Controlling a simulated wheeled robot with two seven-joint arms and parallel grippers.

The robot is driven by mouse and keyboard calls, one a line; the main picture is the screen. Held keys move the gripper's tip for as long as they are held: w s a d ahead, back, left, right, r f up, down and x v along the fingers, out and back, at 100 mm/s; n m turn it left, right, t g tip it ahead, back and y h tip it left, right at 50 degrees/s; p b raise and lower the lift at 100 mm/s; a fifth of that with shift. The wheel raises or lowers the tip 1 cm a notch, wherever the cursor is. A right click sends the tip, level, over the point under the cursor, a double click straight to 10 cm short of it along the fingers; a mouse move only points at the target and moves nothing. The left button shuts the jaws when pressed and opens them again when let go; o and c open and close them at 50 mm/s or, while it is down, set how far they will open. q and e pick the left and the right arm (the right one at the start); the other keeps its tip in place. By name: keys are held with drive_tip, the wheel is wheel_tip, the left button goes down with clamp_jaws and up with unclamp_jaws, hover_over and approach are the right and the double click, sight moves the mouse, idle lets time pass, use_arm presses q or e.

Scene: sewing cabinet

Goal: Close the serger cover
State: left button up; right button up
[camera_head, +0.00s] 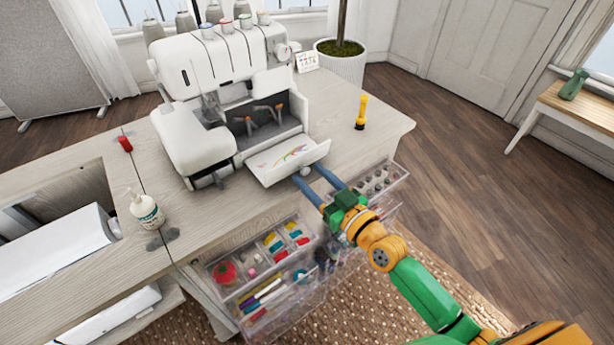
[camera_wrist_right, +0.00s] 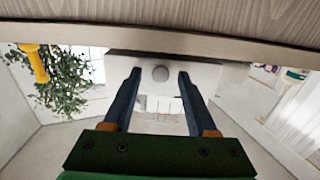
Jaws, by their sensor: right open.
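The white serger (camera_head: 215,65) stands on the wooden cabinet top. Its front cover (camera_head: 268,172) hangs folded down and outward, with a colourful drawing on its inner face. The inside of the machine with its loopers (camera_head: 262,118) is exposed. A small round knob (camera_wrist_right: 161,74) is on the cover's lower outer edge. My right gripper (camera_head: 311,177) is open at the cover's front right edge. In the right wrist view its blue fingers (camera_wrist_right: 160,82) stand on either side of the knob with a gap to each. Contact cannot be told. My left gripper is out of view.
Clear drawers (camera_head: 270,255) with sewing supplies stick out below the cabinet's front edge. A yellow-handled tool (camera_head: 361,112) stands right of the serger. The cabinet top (camera_head: 345,140) right of the serger is mostly free.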

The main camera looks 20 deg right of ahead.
drive_tip(key=shift+w+a, duration=0.2)
drive_tip(key=shift+w, duration=0.3)
clamp_jaws()
idle(1.1)
